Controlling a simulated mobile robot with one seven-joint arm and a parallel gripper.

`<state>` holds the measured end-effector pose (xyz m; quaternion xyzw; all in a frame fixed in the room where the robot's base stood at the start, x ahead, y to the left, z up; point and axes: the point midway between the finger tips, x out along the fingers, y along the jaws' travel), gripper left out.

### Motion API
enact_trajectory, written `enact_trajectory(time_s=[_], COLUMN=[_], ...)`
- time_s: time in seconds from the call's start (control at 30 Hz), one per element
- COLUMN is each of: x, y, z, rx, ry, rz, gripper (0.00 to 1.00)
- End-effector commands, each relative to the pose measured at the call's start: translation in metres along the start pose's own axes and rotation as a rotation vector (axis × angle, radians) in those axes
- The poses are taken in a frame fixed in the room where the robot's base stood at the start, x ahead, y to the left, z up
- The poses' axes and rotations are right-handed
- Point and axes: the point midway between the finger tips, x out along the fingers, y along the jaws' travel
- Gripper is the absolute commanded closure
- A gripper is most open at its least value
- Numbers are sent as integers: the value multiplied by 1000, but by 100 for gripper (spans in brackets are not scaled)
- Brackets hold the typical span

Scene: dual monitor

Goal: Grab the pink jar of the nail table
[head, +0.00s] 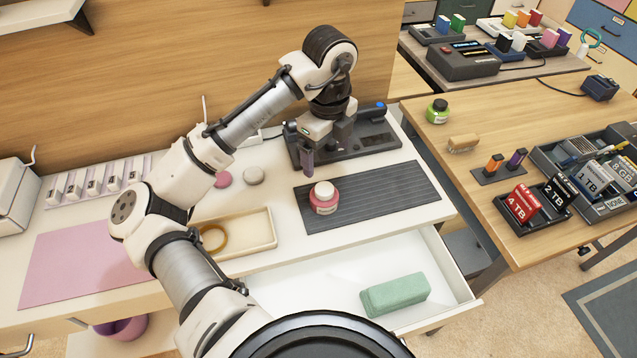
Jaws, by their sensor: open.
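The pink jar (323,200) with a white lid stands upright on the dark ribbed mat (385,196), near the mat's left end, on the white table (255,190). My gripper (316,158) hangs above and slightly behind the jar in the picture, pointing down. It is open and empty, and its fingers look apart from the jar. One dark finger shows clearly; the other is hard to make out against the dark device behind it.
A dark device (372,140) stands behind the gripper. A cream tray (258,228) with a ring lies to the left of the jar. An open drawer (345,275) holding a green block (395,294) juts out in front. The mat right of the jar is clear.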

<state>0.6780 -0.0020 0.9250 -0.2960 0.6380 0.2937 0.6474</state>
Motion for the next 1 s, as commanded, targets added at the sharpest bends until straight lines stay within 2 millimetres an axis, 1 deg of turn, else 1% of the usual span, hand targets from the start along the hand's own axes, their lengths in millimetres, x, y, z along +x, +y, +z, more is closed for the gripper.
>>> enact_trajectory(time_s=[0.03,0.17,0.3,0.43,0.53,0.67,0.77,0.9,1.0], x=[5,24,52,72,83,89,99,121,134], y=[3,4,3,4,4,3,4,4,4], z=[-1,-3,-3,-2,-2,-2,-2,-1,-1], rx=[11,16,14,12,12,12,11,11,11], ry=[11,18,18,14,13,11,12,13,11], rz=[10,13,11,11,11,10,11,11,11], gripper=[14,14,14,14,14,14,14,14,14])
